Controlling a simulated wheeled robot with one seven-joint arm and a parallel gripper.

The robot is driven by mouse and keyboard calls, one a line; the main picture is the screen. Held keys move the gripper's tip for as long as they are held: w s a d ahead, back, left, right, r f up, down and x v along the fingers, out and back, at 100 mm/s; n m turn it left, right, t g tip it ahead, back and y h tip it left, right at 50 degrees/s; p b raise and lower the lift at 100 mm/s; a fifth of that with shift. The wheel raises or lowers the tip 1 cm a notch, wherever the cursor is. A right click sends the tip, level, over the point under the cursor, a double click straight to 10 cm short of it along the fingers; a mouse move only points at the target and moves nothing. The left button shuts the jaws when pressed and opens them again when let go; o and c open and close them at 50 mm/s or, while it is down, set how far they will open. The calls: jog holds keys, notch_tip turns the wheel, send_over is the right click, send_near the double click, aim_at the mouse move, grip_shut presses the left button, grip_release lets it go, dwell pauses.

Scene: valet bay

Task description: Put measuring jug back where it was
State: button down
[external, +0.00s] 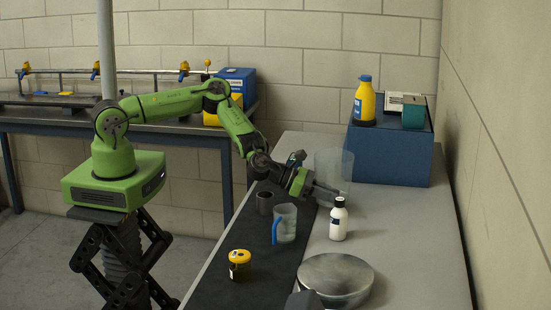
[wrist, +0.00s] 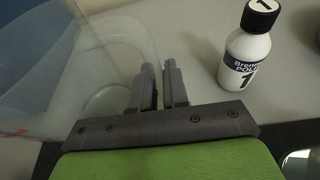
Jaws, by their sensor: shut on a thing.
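A large clear measuring jug (external: 335,166) is at my gripper (external: 322,190) over the grey bench top. It fills the left side of the wrist view (wrist: 85,60), with faint red marks low on its wall. In the wrist view my gripper (wrist: 162,82) has its fingers close together at the jug's right side, shut on what looks like its clear handle. The exact grip is hard to see through the clear material. I cannot tell whether the jug's base touches the bench.
A white bottle with a black cap (external: 338,220) stands close to the right, also in the wrist view (wrist: 246,50). A blue-handled clear jug (external: 285,224), dark cup (external: 265,203), yellow-lidded jar (external: 239,265) and round metal dish (external: 336,279) stand nearby. A blue box (external: 390,158) is behind.

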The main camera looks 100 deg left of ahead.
jog(key=shift+f, duration=0.2)
jog(key=c, duration=1.6)
grip_release()
jog(key=shift+f, duration=0.15)
jog(key=o, duration=0.5)
